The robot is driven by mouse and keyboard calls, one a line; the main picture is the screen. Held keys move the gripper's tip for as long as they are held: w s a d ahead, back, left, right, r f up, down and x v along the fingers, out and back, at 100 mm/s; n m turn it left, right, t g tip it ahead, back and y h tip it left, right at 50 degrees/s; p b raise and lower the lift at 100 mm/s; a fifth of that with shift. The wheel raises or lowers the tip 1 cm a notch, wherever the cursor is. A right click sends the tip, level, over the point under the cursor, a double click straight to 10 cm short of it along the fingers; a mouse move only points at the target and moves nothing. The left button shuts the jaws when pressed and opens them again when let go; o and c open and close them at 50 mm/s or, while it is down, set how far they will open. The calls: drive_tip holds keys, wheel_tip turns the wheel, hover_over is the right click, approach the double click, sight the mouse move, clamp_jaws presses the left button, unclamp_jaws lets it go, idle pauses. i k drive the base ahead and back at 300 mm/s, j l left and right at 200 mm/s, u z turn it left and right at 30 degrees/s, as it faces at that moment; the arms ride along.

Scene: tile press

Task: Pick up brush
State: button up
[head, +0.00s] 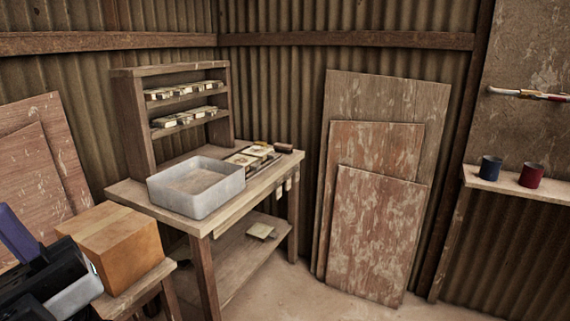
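I cannot make out a brush for sure. Several small pale pieces (288,185) hang at the right edge of the wooden workbench (133,190); they are too small to tell whether one is a brush. A dark rounded item (284,147) lies at the bench's back right corner, next to flat patterned tiles (247,156). Black, grey and purple-blue parts of my arm show at the lower left. I see no gripper fingers there, and nothing of mine touches the bench.
A grey tray (221,195) stands on the bench front. A shelf rack (138,120) holds several small blocks. Boards (378,232) lean on the back wall. Blue (491,168) and red (531,175) cans stand at right.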

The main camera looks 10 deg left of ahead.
sight(279, 147)
drive_tip(key=i+l+u, duration=0.4)
drive_tip(key=l, duration=0.2)
drive_tip(key=i+l+u, duration=0.4)
drive_tip(key=l, duration=0.25)
drive_tip(key=l+u, duration=0.2)
drive_tip(key=l, duration=0.2)
